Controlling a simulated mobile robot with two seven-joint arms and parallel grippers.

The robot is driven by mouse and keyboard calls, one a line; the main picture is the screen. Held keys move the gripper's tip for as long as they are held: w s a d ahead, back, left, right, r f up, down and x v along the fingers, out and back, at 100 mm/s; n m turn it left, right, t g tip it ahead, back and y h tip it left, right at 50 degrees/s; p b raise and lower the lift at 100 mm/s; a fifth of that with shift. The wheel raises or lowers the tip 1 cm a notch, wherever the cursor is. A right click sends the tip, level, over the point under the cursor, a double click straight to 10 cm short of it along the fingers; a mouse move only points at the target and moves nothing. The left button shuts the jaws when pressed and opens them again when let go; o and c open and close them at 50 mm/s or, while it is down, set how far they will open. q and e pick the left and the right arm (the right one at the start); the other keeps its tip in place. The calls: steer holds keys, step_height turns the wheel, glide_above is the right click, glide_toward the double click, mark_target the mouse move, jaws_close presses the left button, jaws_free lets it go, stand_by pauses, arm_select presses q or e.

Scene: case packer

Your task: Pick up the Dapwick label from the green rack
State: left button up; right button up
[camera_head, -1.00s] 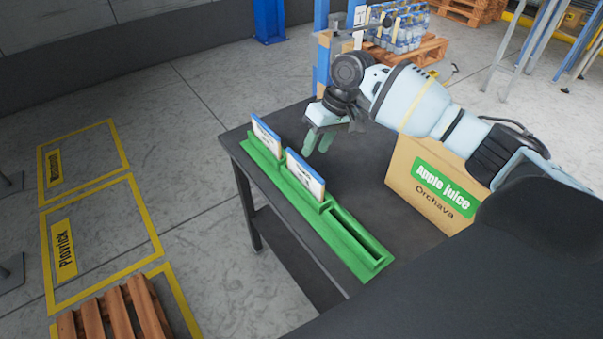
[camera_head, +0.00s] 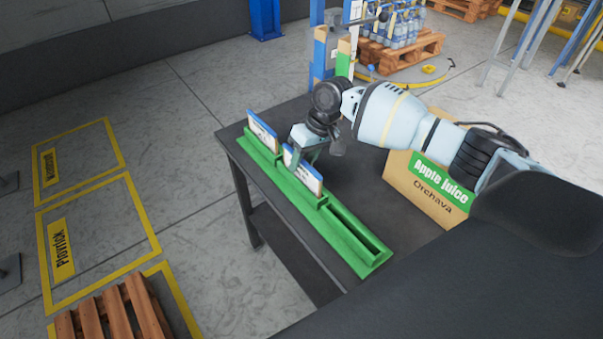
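The green rack (camera_head: 345,238) lies along the left edge of a dark table and holds two upright white labels with blue top edges. One label (camera_head: 263,131) stands in the far slot, and the other label (camera_head: 304,178) stands in the middle slot. Their print is too small to read, so I cannot tell which is Dapwick. My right gripper (camera_head: 299,157) is at the far top corner of the middle label. One greenish finger shows against that label; the other finger is hidden, so its grip is unclear. My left gripper is out of view.
The near slot of the rack is empty. A cardboard Apple Juice Orchava box (camera_head: 408,196) stands on the table (camera_head: 352,186) under my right forearm. A wooden pallet (camera_head: 118,312) lies on the floor at lower left. Pallets with bottles (camera_head: 398,50) stand at the back.

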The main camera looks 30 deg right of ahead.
jaws_close()
steer(key=shift+a, duration=0.1)
steer(key=shift+r, duration=0.1)
step_height(320, 180, up, 10)
steer(key=shift+p, duration=0.3)
stand_by(0.3)
